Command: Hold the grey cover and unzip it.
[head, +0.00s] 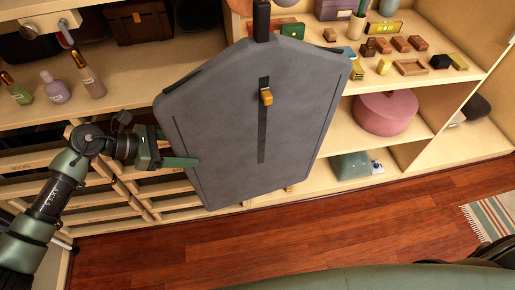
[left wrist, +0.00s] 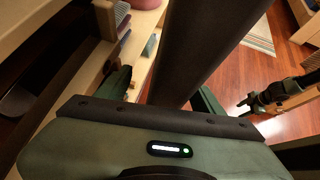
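The grey cover (head: 225,125) hangs upright, slightly tilted, in front of the shelves in the head view. A dark zip strip runs down its upper middle, with an orange-tan zip pull (head: 266,97) near the top. My left gripper (head: 180,161) is at the cover's left edge, one green finger showing across its front. In the left wrist view, the dark cover (left wrist: 195,45) passes between the spread fingers, with a gap beside the left finger. What looks like my right gripper (left wrist: 246,103) is at the right of that view, dark and small, away from the cover; its fingers are unclear.
Shelves behind the cover hold bottles (head: 57,92), small boxes and blocks (head: 401,44), a pink round box (head: 385,113) and a teal item (head: 349,166). Slatted drawers stand at the lower left. The wooden floor (head: 400,215) is clear, with a striped rug (head: 490,220) at right.

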